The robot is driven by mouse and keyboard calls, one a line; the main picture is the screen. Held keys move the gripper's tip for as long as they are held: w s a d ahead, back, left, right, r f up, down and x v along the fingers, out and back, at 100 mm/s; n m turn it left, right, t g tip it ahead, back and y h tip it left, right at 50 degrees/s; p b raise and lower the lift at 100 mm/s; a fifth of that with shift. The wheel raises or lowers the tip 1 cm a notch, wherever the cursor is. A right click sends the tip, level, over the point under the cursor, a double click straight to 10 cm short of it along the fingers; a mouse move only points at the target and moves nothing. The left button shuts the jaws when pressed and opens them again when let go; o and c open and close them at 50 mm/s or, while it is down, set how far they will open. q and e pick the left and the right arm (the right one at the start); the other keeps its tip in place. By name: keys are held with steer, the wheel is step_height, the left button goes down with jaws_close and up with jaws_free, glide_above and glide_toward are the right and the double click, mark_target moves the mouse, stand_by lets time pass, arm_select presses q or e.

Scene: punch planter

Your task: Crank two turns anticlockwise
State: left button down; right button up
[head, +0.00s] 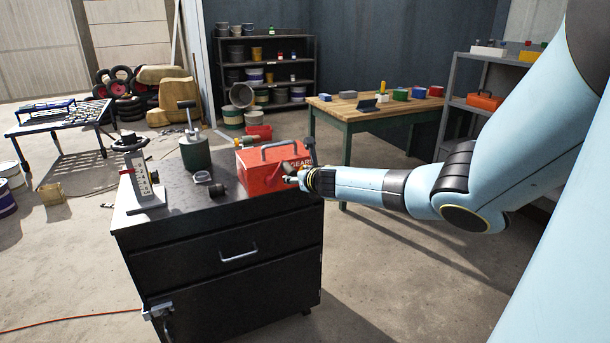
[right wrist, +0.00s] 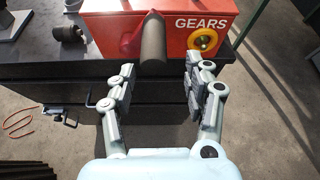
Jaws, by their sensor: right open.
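A red gearbox (head: 268,167) marked GEARS stands on the dark cabinet top, with a grey carry handle on its lid. In the right wrist view the red box front (right wrist: 112,40) fills the top. A red crank arm (right wrist: 132,36) carries a dark cylindrical grip (right wrist: 153,47) that points toward me. My right gripper (right wrist: 160,78) is open and empty. Its fingers lie on either side of the grip's near end, with gaps on both sides. In the head view my right gripper (head: 296,178) is at the box's right front and partly hides the crank. My left gripper is not in view.
The black cabinet (head: 225,262) also bears a lever device (head: 143,180), a green canister (head: 195,150) and small dark parts. A yellow ring (right wrist: 203,41) is on the box front, right of the crank. A wooden-topped table (head: 360,112) stands behind. Floor is clear in front.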

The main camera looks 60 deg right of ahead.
steer(key=p+v, duration=0.3)
steer(key=v, duration=0.3)
steer(key=shift+a+p, duration=0.35)
steer(key=shift+a, duration=0.2)
steer(key=shift+s, duration=0.1)
